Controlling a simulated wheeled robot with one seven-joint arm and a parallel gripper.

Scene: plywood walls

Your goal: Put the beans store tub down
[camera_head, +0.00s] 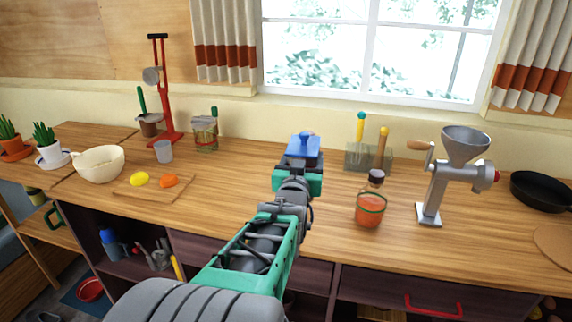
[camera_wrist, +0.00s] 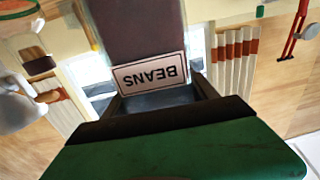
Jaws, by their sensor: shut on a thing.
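The beans store tub shows in the wrist view as a dark tub with a white label reading BEANS (camera_wrist: 150,74), upside down in that picture. My gripper (camera_wrist: 165,110) is shut on it. In the head view only the tub's blue lid with a knob (camera_head: 304,145) shows above my green gripper (camera_head: 298,172); my arm hides the rest of the tub. The tub is over the wooden counter (camera_head: 250,190), in front of the window. I cannot tell whether its base touches the counter.
Right of the tub stand a grey utensil holder (camera_head: 358,158), an orange-filled jar (camera_head: 369,212) and a metal grinder (camera_head: 434,195). Left are a lidded glass jar (camera_head: 205,134), a grey cup (camera_head: 163,152) and a board (camera_head: 150,192). Bare counter lies on both sides of my gripper.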

